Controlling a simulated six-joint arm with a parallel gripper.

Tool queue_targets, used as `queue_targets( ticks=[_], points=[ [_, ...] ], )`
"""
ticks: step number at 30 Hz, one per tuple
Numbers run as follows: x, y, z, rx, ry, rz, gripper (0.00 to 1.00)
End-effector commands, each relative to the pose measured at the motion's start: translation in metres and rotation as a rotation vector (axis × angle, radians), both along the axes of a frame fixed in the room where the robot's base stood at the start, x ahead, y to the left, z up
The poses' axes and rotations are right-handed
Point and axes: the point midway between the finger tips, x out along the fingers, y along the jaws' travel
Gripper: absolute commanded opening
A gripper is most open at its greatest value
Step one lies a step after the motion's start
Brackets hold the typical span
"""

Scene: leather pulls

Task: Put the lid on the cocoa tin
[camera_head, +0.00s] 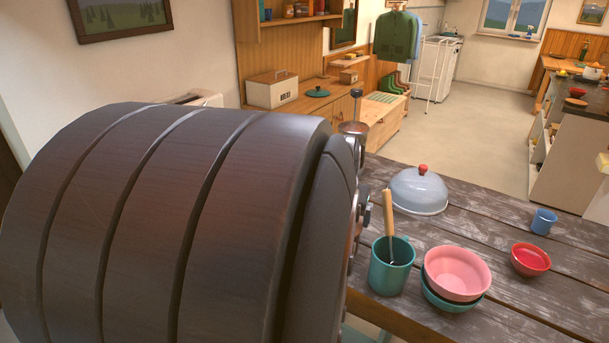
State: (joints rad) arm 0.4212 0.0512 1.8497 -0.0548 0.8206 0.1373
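I cannot make out a cocoa tin or a lid that is clearly its own. A brown round object (353,128) with a dark knob on a thin stem stands at the table's far left, partly hidden; I cannot tell what it is. A flat teal lid-like disc (318,92) with a small knob lies on the wooden sideboard at the back. A large dark banded shape close to the camera covers the left and centre and hides much of the table. My gripper is not in view.
The weathered plank table (510,225) holds a grey-blue dome (418,192) with a red knob, a teal mug (391,268) with a wooden-handled utensil, a pink bowl (457,272) in a teal bowl, a red bowl (530,260) and a blue cup (544,221). Bare planks show between them.

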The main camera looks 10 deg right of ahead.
Motion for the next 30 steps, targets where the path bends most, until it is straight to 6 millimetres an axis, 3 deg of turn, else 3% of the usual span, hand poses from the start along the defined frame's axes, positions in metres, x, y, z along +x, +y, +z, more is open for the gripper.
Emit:
queue_targets(
  ticks=[13,14,15,23,30],
  points=[
    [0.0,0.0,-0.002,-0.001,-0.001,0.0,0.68],
    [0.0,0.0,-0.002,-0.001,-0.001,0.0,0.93],
    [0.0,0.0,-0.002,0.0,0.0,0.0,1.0],
    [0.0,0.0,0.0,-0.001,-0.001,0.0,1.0],
    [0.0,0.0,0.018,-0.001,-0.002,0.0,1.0]
  ],
)
